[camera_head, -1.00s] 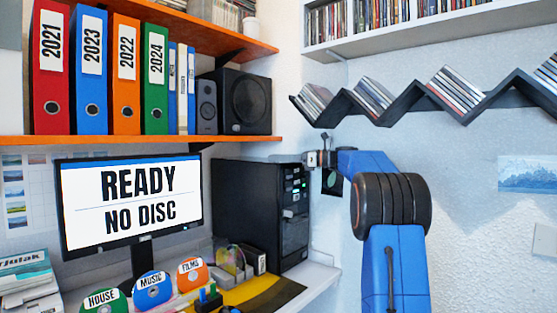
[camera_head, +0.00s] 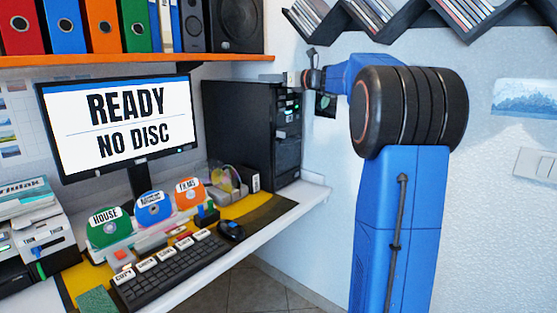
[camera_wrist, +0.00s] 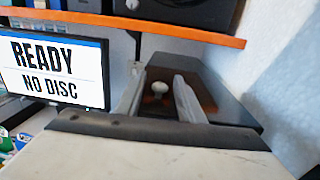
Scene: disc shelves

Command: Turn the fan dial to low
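A black computer tower (camera_head: 245,135) stands at the right end of the desk, with green lights on its front face. My gripper (camera_head: 293,79) is at the tower's upper front edge, small and partly hidden by my wrist. In the wrist view my gripper (camera_wrist: 160,77) has its two fingers spread apart with a gap between them. A small pale round knob (camera_wrist: 159,88), which looks like the fan dial, shows between the fingers against a dark surface. No finger clearly touches it. I cannot read its setting or any marks around it.
An orange shelf (camera_head: 130,60) with binders and a speaker runs above the tower. A monitor (camera_head: 118,122) stands to its left. Discs, a keyboard (camera_head: 175,268) and a mouse (camera_head: 231,230) lie on the desk. The white wall is close on the right.

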